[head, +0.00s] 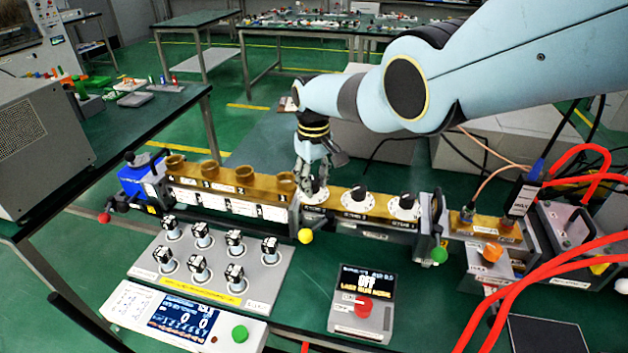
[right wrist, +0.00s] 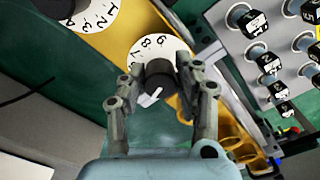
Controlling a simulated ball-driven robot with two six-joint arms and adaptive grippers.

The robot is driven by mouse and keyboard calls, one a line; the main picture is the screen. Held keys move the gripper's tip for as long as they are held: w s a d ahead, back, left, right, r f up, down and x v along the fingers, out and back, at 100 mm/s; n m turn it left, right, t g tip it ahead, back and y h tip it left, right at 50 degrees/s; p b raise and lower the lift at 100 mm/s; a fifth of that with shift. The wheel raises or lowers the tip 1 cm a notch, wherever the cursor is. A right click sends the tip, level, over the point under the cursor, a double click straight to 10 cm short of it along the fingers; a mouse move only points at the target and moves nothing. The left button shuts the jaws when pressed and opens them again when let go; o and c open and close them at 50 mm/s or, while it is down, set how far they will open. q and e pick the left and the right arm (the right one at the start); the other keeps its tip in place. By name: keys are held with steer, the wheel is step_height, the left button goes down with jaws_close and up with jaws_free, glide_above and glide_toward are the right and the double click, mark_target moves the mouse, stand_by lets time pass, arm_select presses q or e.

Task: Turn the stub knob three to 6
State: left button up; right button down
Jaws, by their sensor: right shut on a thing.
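Three black knobs on white numbered dials stand in a row on the brass waveguide. My right gripper (head: 313,180) points down at the leftmost dial (head: 314,196) in the head view. In the right wrist view my right gripper (right wrist: 159,78) has one finger on each side of that black knob (right wrist: 160,74), shut on it. Digits 6 to 9 show on its dial (right wrist: 168,47); the white pointer (right wrist: 150,98) faces down-left, away from them. The middle dial (head: 360,202) and right dial (head: 403,208) stand free. The stub labels are too small to read surely. My left gripper is out of view.
A grey panel (head: 252,298) with several black-and-white knobs lies in front. A control box (head: 362,306) with a red knob reads OFF. Red hoses (head: 540,268) and cables crowd the right. A yellow ball (head: 305,236) sits just before the waveguide.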

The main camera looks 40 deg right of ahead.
steer(key=m, duration=0.6)
steer(key=shift+a, duration=0.15)
steer(key=m, duration=0.6)
steer(key=shift+w+a+m, duration=0.1)
steer(key=shift+m, duration=0.2)
steer(key=c, duration=0.9)
jaws_free()
steer(key=shift+c, duration=0.2)
steer(key=shift+w+r, duration=0.1)
